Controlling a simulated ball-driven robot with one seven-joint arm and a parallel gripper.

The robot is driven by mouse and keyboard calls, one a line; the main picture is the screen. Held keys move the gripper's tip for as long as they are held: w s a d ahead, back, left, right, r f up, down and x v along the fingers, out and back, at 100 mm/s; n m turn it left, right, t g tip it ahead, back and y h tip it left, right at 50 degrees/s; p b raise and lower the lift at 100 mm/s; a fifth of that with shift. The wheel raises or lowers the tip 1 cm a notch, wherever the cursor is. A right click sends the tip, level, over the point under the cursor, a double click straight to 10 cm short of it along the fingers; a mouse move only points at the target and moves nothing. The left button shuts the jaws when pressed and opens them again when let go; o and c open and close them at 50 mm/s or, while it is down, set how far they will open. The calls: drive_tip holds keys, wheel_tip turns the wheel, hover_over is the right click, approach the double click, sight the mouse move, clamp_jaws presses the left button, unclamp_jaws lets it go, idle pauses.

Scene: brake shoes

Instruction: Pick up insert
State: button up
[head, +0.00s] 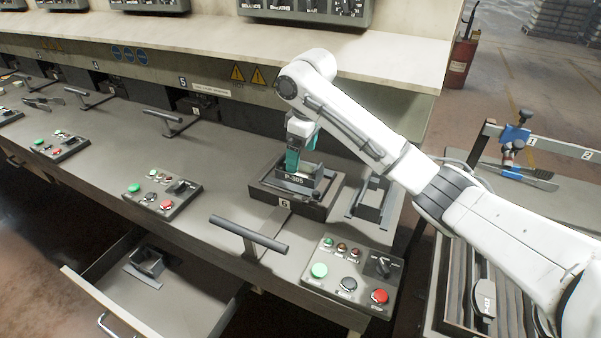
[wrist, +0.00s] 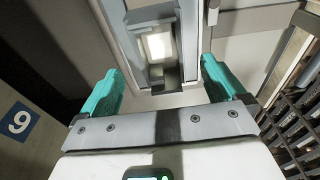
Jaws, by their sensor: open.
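The insert (head: 300,185), a dark grey piece labelled P-305, sits in a dark block marked 6 (head: 262,197) on the bench in the head view. My gripper (head: 293,163), with teal fingers, points down at the insert's rear side. In the wrist view my gripper (wrist: 160,70) is open, one teal finger on each side. A grey metal part with a bright recess, which looks like the insert (wrist: 190,38), lies between and beyond the fingertips. I cannot tell whether a finger touches it; nothing is gripped.
A bracket-like grey part (head: 371,203) stands right of the block. A button panel (head: 350,275) and a bar handle (head: 249,234) lie in front. An open drawer (head: 150,290) holds another part. A shelf (head: 330,48) overhangs behind. A second table (head: 570,205) stands at right.

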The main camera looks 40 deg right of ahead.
sight(300, 164)
drive_tip(key=f, duration=0.4)
drive_tip(key=shift+w+a+f+p, duration=0.1)
drive_tip(key=shift+w+f+p, duration=0.1)
drive_tip(key=shift+p, duration=0.1)
